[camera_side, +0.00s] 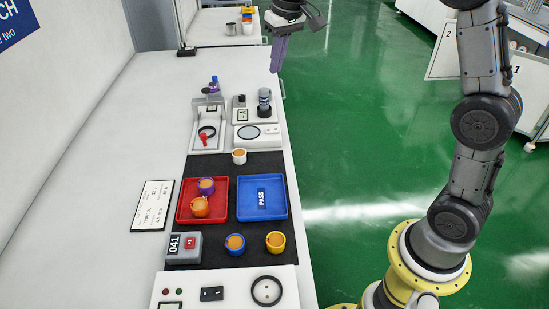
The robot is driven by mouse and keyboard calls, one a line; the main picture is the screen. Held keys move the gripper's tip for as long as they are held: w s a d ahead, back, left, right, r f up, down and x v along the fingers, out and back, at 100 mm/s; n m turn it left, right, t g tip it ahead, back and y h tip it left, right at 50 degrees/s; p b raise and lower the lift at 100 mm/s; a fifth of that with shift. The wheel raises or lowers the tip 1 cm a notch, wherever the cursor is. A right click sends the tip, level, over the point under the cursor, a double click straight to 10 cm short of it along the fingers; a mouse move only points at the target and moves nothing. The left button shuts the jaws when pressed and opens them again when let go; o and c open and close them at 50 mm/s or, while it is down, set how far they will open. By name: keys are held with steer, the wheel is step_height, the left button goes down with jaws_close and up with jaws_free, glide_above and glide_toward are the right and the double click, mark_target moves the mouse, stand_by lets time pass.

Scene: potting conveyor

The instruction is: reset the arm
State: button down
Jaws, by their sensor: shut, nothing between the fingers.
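My gripper (277,66) is at the top middle of the side view, in the air by the right edge of the white bench (110,190). Its purple fingers point down and are shut, with nothing between them. It is well clear of the cups. A red tray (182,212) holds an orange cup (200,207) and a purple cup (206,186). The blue tray (262,211), with a "PASS" label, holds no cup. A white cup (239,156), a blue cup (235,245) and a yellow cup (275,243) stand on the black mat (220,168).
Small devices (207,135) with a red lever and a grey canister (264,102) stand behind the mat. A grey box (183,247) marked 041 and a white control panel (225,291) are at the front. A printed card (153,205) lies at left. Green floor (350,150) is clear at right.

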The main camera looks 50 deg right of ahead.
steer(key=s+a+r+n+t, duration=0.1)
steer(key=s+a+r, duration=0.15)
steer(key=s, duration=0.55)
steer(key=s+a+r+t, duration=0.1)
steer(key=s+r, duration=0.2)
steer(key=s, duration=0.6)
steer(key=s+a+f+n+t, duration=0.1)
steer(key=s+f, duration=0.9)
steer(key=s, duration=0.3)
